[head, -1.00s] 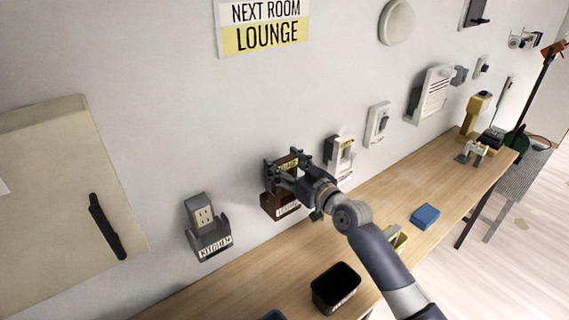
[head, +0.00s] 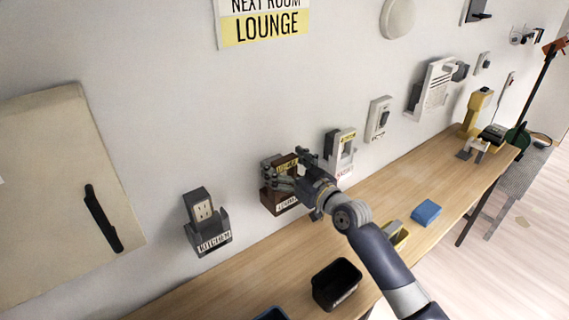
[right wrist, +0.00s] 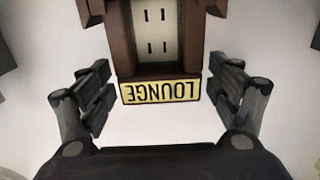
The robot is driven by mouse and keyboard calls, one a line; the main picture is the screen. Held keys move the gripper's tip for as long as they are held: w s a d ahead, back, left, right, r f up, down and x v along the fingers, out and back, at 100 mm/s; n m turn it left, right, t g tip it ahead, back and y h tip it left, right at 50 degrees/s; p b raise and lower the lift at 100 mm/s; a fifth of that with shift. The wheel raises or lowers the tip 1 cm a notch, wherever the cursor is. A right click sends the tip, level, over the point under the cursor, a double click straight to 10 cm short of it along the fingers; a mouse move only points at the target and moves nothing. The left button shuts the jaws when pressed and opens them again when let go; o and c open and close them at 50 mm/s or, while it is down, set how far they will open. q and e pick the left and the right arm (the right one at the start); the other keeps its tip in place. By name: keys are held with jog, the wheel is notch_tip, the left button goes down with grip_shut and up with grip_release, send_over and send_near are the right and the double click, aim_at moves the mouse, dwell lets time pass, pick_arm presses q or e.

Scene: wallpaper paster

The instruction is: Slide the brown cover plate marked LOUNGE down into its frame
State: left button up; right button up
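The brown cover plate (right wrist: 160,91) has a yellow LOUNGE label, upside down in the right wrist view, and a pale socket face. It stands upright between the side arms of the brown frame (right wrist: 91,10). In the head view the frame (head: 284,203) is on the wall with a LOUNGE label low on its front. My right gripper (head: 285,168) is at the plate's upper part and hides much of it. In the right wrist view its fingers (right wrist: 161,93) are spread to both sides of the label, with gaps. How deep the plate sits is unclear. My left gripper is out of view.
A grey KITCHEN unit (head: 207,225) is on the wall to the left, and a white unit (head: 340,150) is close on the right. Below, the wooden bench (head: 225,283) holds a black bin (head: 337,285), a yellow tray (head: 396,235) and a blue block (head: 426,212).

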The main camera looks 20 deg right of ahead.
jog(key=v, duration=1.2)
dwell(0.5)
